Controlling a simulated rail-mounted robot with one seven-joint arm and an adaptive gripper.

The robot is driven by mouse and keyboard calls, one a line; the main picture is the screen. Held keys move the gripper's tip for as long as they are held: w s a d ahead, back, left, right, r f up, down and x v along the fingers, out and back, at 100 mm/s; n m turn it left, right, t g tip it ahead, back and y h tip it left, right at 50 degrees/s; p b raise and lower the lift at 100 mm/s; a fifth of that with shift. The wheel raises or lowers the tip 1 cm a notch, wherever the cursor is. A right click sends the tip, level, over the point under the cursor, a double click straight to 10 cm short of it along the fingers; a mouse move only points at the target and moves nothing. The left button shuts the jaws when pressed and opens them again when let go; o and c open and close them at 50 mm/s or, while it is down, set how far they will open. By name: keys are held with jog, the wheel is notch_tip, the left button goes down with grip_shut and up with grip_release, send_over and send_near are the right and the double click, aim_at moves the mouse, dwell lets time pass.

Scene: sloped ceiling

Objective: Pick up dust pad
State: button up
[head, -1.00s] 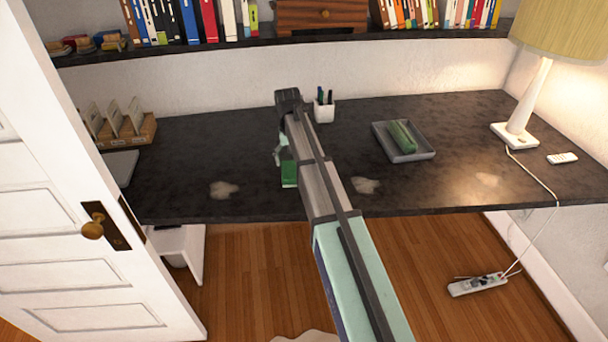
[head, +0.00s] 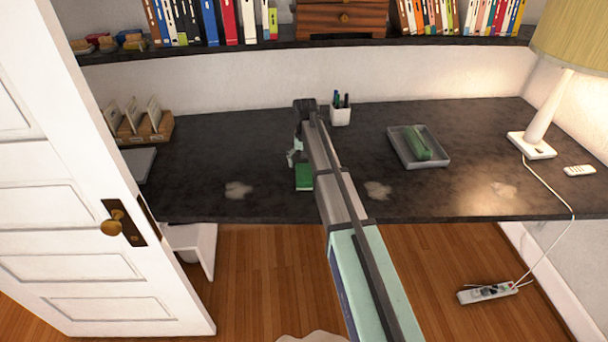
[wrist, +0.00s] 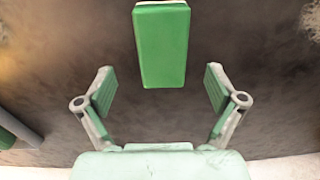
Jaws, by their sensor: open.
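A green rectangular pad (head: 304,177) lies flat on the dark desk, just left of my forearm in the head view. In the wrist view the green pad (wrist: 161,45) is at the top middle, its long side pointing toward the gripper. My gripper (wrist: 160,85) is open and empty, one finger on each side of the pad's line, with the pad's near end between or just beyond the fingertips. No finger touches the pad. In the head view my gripper (head: 293,155) hangs beside the pad, partly hidden by the arm. Its height above the desk is unclear.
Pale dust patches (head: 238,190) lie on the desk (head: 200,165). A grey tray (head: 441,160) holding a green block (head: 417,143) is to the right. A white pen cup (head: 340,112) stands behind the arm. A lamp (head: 541,110) is far right; an open door (head: 70,210) is left.

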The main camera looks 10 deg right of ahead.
aim_at(304, 172)
jog(key=shift+w+a+f+p, duration=0.1)
jog(key=shift+f+p, duration=1.2)
jog(key=shift+f, duration=1.85)
jog(key=c, duration=1.3)
